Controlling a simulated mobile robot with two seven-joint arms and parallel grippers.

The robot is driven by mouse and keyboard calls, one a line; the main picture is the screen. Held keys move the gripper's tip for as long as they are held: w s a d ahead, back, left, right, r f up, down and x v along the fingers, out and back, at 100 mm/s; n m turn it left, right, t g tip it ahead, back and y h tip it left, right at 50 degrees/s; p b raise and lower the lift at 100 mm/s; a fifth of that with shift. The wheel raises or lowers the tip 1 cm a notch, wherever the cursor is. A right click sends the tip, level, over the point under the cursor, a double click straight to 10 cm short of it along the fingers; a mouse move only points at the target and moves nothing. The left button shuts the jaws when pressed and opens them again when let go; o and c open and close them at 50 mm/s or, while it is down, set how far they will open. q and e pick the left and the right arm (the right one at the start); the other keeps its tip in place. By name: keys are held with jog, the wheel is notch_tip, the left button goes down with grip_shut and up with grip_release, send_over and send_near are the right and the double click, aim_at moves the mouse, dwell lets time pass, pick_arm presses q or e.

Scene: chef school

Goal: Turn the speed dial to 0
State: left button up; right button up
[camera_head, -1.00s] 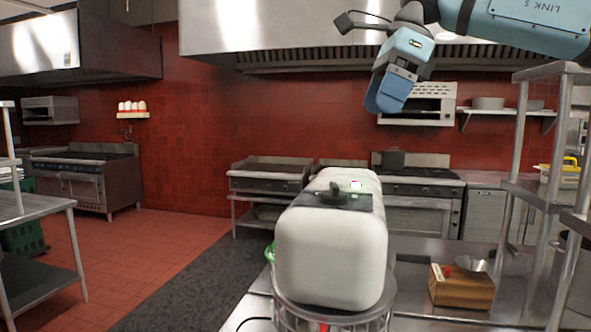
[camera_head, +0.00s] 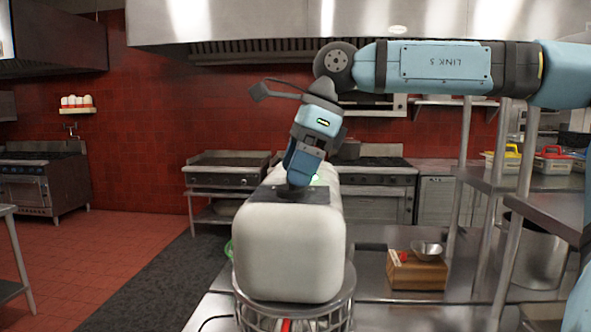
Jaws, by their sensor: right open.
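The white stand mixer (camera_head: 290,255) stands in the lower middle of the head view, its rounded end towards me. A dark panel (camera_head: 312,195) lies on its top, with a dark dial (camera_head: 290,190) on it. My right gripper (camera_head: 297,180) points down right at the dial, over the mixer's top. Its fingers cover part of the dial, so I cannot tell whether they touch it or what the dial reads. The gripper is open. My left gripper is not in view.
A wire bowl guard (camera_head: 295,310) sits below the mixer head. A wooden block (camera_head: 417,272) with a metal bowl (camera_head: 427,250) is on the steel counter to the right. Metal shelving and a large pot (camera_head: 537,255) stand further right.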

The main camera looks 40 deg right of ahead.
jog(key=shift+w+a+f, duration=0.15)
jog(key=shift+f, duration=0.3)
jog(key=shift+c, duration=0.2)
jog(key=c, duration=0.9)
jog(key=shift+r+n+p, duration=0.2)
jog(key=shift+n+p, duration=0.1)
jog(key=shift+p, duration=0.1)
jog(key=shift+n+g+y+p, duration=0.3)
jog(key=shift+n+g+p, duration=0.2)
jog(key=shift+n+p, duration=0.5)
jog(key=n, duration=0.2)
jog(key=shift+w+f+n+g+p, duration=0.1)
jog(key=shift+f+n+g+p, duration=0.05)
jog(key=shift+n+g+p, duration=0.25)
